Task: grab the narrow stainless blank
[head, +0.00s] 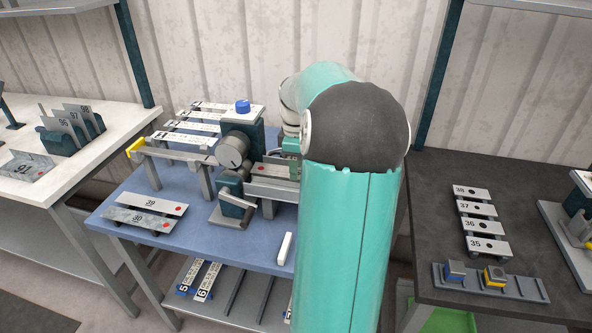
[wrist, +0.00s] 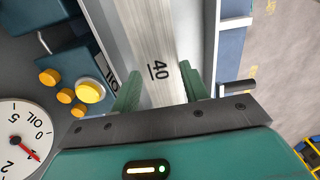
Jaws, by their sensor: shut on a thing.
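The narrow stainless blank (wrist: 140,40), a brushed metal strip marked 40, runs up through the wrist view between the two green fingers of my gripper (wrist: 159,88). My gripper is shut on it near the marked end. The far end runs out of the picture. In the head view, part of a metal strip (head: 268,170) shows at the bender (head: 238,190) on the blue table. My arm hides most of my gripper there and the rest of the strip.
Plates 39 (head: 152,203) and 30 (head: 140,219) lie at the blue table's (head: 205,240) front left. A white bar (head: 285,248) lies near its front edge. A dark bench (head: 430,215) at right holds several numbered plates. An oil gauge (wrist: 22,140) and yellow buttons are left in the wrist view.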

